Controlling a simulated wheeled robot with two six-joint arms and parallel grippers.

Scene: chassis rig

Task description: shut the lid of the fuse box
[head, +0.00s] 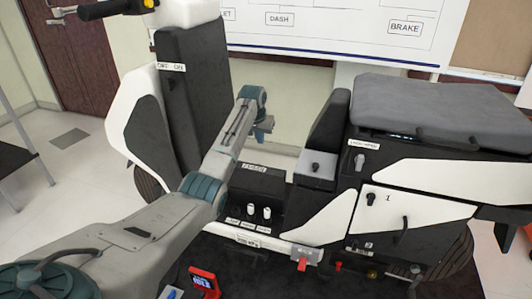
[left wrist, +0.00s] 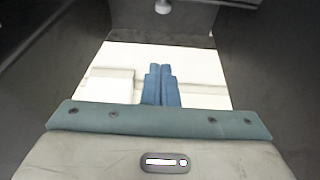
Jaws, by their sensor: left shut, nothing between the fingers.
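A low black box (head: 268,193) with a small white label on its top edge sits in the middle of the scooter rig in the head view. It may be the fuse box, but the label is too small to read surely, and I cannot tell how its lid stands. My left gripper (head: 264,132) is above and behind this box, near the scooter's front panel, apart from it. In the left wrist view its blue fingers (left wrist: 161,86) are together and empty, over a pale surface between dark walls. My right gripper is not in view.
The tall dark front panel (head: 195,90) stands left of my left gripper. The grey seat (head: 435,110) and white side panels (head: 415,215) are at the right. A small grey box with a black knob (head: 317,165) is between. A red-framed meter (head: 203,281) lies in front.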

